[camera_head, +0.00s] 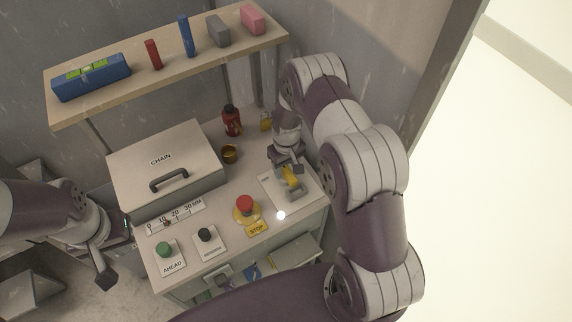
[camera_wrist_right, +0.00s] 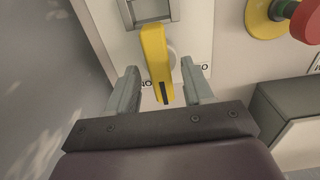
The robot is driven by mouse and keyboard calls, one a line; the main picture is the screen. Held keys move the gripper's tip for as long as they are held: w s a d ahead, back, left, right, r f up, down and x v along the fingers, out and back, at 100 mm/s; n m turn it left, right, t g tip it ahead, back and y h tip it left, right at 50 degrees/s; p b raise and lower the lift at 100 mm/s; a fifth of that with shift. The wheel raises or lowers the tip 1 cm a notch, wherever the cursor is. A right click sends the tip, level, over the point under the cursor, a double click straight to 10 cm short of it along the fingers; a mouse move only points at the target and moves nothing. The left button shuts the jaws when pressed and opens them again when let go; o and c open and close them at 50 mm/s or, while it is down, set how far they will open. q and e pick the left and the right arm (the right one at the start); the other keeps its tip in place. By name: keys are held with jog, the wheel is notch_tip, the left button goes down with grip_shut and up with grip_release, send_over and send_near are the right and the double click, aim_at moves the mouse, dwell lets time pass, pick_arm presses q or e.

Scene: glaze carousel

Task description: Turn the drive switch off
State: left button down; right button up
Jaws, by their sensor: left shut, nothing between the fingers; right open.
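The drive switch has a yellow lever (camera_head: 291,179) on a pale plate at the right end of the console. In the right wrist view the yellow lever (camera_wrist_right: 155,55) runs down from a grey bracket (camera_wrist_right: 149,10). My right gripper (camera_head: 287,165) is at the switch. Its open fingers (camera_wrist_right: 160,82) stand on either side of the lever, with a visible gap on each side. Small labels on the plate are partly covered by the fingers and cannot be read. My left gripper (camera_head: 105,278) is shut and empty, left of the console.
A red stop button (camera_head: 244,203) on a yellow base sits left of the switch. Green (camera_head: 164,250) and black (camera_head: 205,235) buttons, a chain cover (camera_head: 135,168) and a red bottle (camera_head: 232,121) share the console. A shelf (camera_head: 130,88) stands behind.

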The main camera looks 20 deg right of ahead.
jog(key=shift+s+f, duration=0.15)
jog(key=shift+c, duration=1.2)
grip_shut()
